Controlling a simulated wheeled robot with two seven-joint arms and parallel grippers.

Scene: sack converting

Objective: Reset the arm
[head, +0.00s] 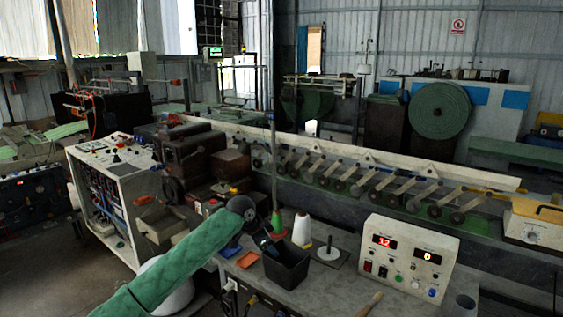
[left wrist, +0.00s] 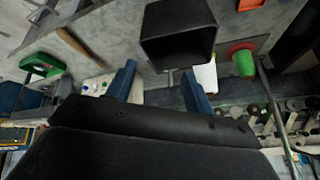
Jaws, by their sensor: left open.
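My left arm, in a green sleeve, reaches in from the lower left of the head view. Its dark gripper (head: 266,245) is over the near grey bench, by the black bin (head: 287,268). In the left wrist view the two blue fingers (left wrist: 160,76) stand apart with nothing between them. The black bin (left wrist: 180,42) shows just beyond the fingertips there; whether they touch it I cannot tell. My right gripper is in neither view.
On the bench are a green cone (head: 277,222), a white cone (head: 302,232), a white spindle (head: 328,250), an orange piece (head: 248,259), a brush (head: 370,303) and a control box (head: 408,258) with red digits. A long roller machine (head: 370,185) runs behind.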

